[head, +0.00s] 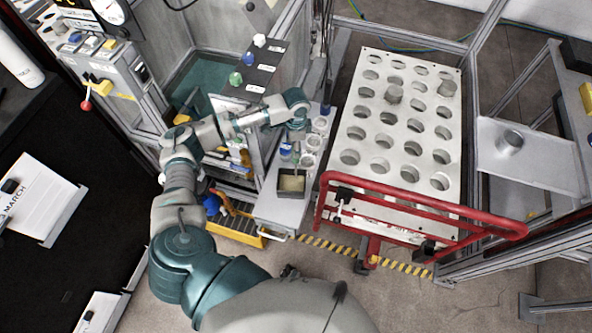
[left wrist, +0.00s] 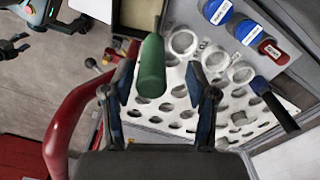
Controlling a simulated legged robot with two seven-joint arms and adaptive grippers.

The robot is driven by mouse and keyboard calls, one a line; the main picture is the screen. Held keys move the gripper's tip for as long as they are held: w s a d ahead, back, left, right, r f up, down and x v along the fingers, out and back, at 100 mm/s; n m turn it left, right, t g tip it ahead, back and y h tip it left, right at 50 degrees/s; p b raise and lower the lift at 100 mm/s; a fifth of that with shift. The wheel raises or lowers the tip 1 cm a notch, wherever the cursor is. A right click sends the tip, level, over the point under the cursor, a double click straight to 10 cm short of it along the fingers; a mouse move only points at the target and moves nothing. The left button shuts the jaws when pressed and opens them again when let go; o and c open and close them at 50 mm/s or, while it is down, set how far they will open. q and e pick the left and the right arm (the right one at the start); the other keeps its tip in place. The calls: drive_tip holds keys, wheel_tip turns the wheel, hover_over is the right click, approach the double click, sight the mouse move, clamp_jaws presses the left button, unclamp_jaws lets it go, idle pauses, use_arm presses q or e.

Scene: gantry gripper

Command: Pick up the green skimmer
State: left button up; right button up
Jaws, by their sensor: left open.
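In the head view my left gripper (head: 296,137) is over the narrow grey bench, and the skimmer is too small and covered to make out surely there. A dark gripper-like part at the top left of the left wrist view seems to be my right gripper (left wrist: 57,25); its jaws are unclear.
White ring holders (left wrist: 184,42) and blue-capped and red-capped items (left wrist: 217,11) are close by. A dark square tray (head: 292,194) sits at the bench's front end. A perforated white plate (head: 400,172) and a red rail (head: 420,197) stand to the right.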

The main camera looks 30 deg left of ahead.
use_arm(q)
drive_tip(key=shift+s+f, duration=0.15)
drive_tip(key=shift+f, duration=0.1)
drive_tip(key=f, duration=0.4)
drive_tip(key=shift+s+d+f, duration=0.15)
drive_tip(key=shift+s+f, duration=0.05)
drive_tip(key=shift+f, duration=0.3)
drive_tip(key=c, duration=1)
clamp_jaws()
use_arm(e)
drive_tip(key=shift+w+r, duration=0.25)
drive_tip(key=shift+w, duration=0.35)
